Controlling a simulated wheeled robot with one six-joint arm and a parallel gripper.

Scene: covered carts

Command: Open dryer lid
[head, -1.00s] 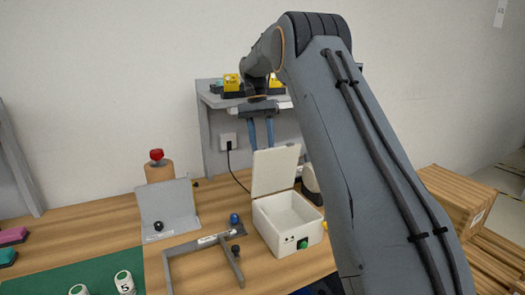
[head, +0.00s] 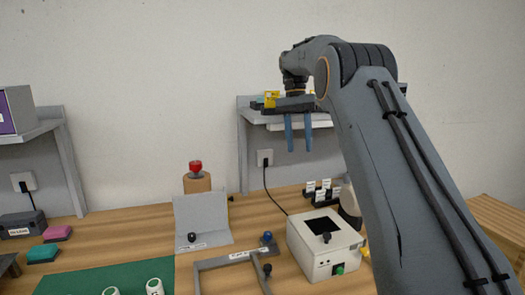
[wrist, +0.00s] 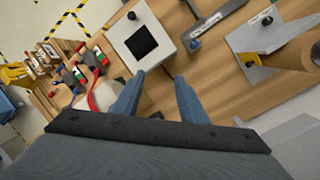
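The dryer appears to be the white box (head: 308,262) with a green button (head: 340,269) on its front. Its lid (head: 302,231) lies flat over the top, with a dark square window (head: 322,225) and a black knob (head: 327,238) near the front edge. In the wrist view the lid (wrist: 121,31) and knob (wrist: 131,15) also show. My gripper (head: 299,148) is open and empty, blue fingers pointing down, above and behind the dryer in the head view. In the wrist view my gripper (wrist: 159,78) is apart from the dryer. The dryer's inside is hidden.
A grey angled stand (head: 203,218) and a grey frame (head: 225,262) with knobs are left of the dryer. A red-topped post (head: 196,178) stands behind the stand. Small labelled holders (head: 320,193) and a dark bottle (head: 350,207) are behind the dryer. A shelf (head: 245,150) stands against the wall.

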